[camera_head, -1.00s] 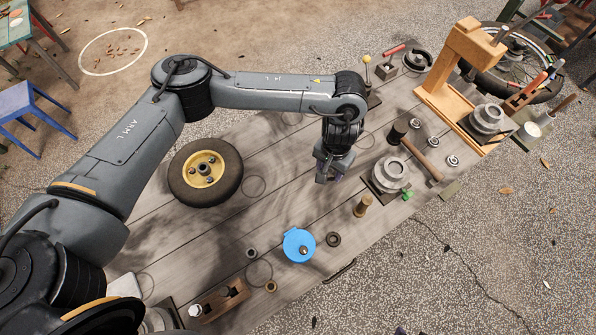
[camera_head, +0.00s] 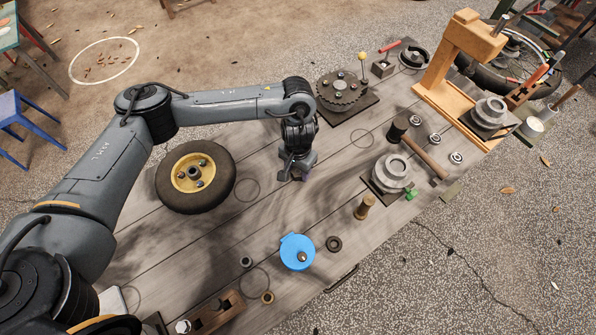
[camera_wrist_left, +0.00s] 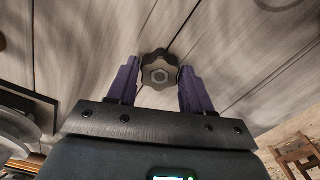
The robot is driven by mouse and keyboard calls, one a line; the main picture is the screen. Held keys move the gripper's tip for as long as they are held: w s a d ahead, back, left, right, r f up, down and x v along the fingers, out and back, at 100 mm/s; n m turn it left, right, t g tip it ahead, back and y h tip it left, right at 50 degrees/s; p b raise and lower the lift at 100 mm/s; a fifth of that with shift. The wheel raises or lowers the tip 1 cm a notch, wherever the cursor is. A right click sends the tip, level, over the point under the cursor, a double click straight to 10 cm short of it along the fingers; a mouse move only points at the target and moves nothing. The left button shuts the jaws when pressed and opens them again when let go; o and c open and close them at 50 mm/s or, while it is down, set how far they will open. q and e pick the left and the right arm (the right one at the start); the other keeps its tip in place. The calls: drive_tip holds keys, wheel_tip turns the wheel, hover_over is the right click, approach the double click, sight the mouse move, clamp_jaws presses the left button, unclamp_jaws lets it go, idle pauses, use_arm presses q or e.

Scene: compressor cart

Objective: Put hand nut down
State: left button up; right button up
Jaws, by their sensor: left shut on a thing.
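The hand nut (camera_wrist_left: 159,70) is a dark, lobed knob with a lighter hex centre. In the left wrist view it sits between the two purple fingertips of my left gripper (camera_wrist_left: 158,84), which is shut on it. In the head view my left gripper (camera_head: 300,174) points down over the grey plank table (camera_head: 330,205), right of the wheel. The nut is hard to make out there, and I cannot tell whether it touches the planks. My right gripper is not in view.
A yellow-hubbed wheel (camera_head: 195,177) lies left of the gripper. A toothed gear (camera_head: 343,90) on a plate stands behind it, and a grey flanged part (camera_head: 392,173) to its right. A blue round part (camera_head: 297,252) lies nearer. Bare planks surround the gripper.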

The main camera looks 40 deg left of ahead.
sight(298, 171)
use_arm(q)
drive_tip(key=shift+f, duration=0.3)
drive_tip(key=o, duration=1.2)
drive_tip(key=shift+c, duration=0.2)
drive_tip(key=shift+o, duration=0.2)
wheel_tip(298, 171, up, 12)
drive_tip(key=p, duration=0.6)
drive_tip(key=shift+p, duration=0.3)
